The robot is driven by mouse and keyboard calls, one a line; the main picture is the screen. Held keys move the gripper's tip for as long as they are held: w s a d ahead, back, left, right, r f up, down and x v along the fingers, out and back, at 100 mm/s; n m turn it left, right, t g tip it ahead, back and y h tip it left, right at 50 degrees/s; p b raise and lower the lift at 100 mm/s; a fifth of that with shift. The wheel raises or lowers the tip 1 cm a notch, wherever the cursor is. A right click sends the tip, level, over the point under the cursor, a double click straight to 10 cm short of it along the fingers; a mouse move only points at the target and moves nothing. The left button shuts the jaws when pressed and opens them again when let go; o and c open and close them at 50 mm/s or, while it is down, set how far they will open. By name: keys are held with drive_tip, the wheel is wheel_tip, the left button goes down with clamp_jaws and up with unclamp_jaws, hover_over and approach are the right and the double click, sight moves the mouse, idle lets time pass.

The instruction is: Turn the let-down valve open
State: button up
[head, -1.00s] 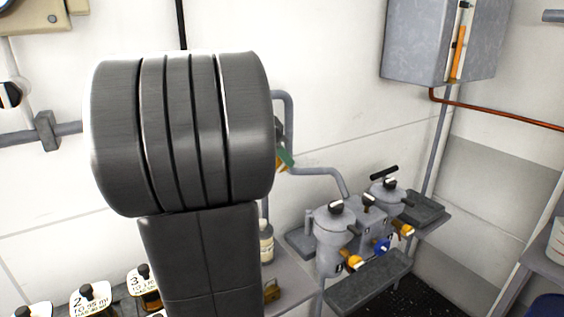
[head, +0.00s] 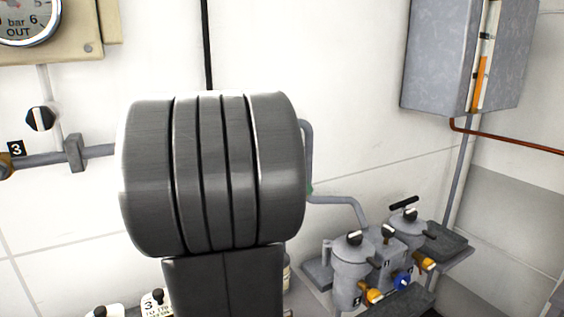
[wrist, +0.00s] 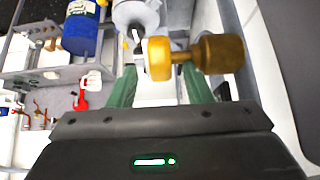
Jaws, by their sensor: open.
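No label reading let-down shows, so I cannot tell which valve it is. In the wrist view a brass fitting (wrist: 213,53) with a thick round end lies across the space just beyond my gripper (wrist: 158,74). Beside it is a grey round body (wrist: 135,14) with a pale lever-like part. My gripper's green fingers are spread, with nothing held; whether they touch the brass fitting is unclear. A black-and-white knob (head: 40,118) sits on the left wall, above a tag marked 3 (head: 16,149).
A pressure gauge (head: 28,15) marked OUT is at top left. Grey canisters (head: 351,268) with black knobs and orange and blue fittings stand at lower right. A grey wall cabinet (head: 447,55) hangs above. The wrist view shows a blue cylinder (wrist: 82,28) and a red part (wrist: 82,97).

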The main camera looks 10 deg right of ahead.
drive_tip(key=v, duration=1.2)
drive_tip(key=shift+r, duration=0.1)
drive_tip(key=w+d+r+g+y+p, duration=0.2)
drive_tip(key=w+d+g+y+p, duration=0.1)
drive_tip(key=d+y+p, duration=0.4)
drive_tip(key=f, duration=0.4)
drive_tip(key=f+b, duration=0.1)
drive_tip(key=f, duration=0.4)
drive_tip(key=d+f, duration=0.1)
drive_tip(key=f, duration=0.3)
drive_tip(key=shift+s+f, duration=0.15)
drive_tip(key=shift+f, duration=0.2)
drive_tip(key=shift+a+b, duration=0.1)
drive_tip(key=shift+b, duration=0.2)
drive_tip(key=c, duration=1)
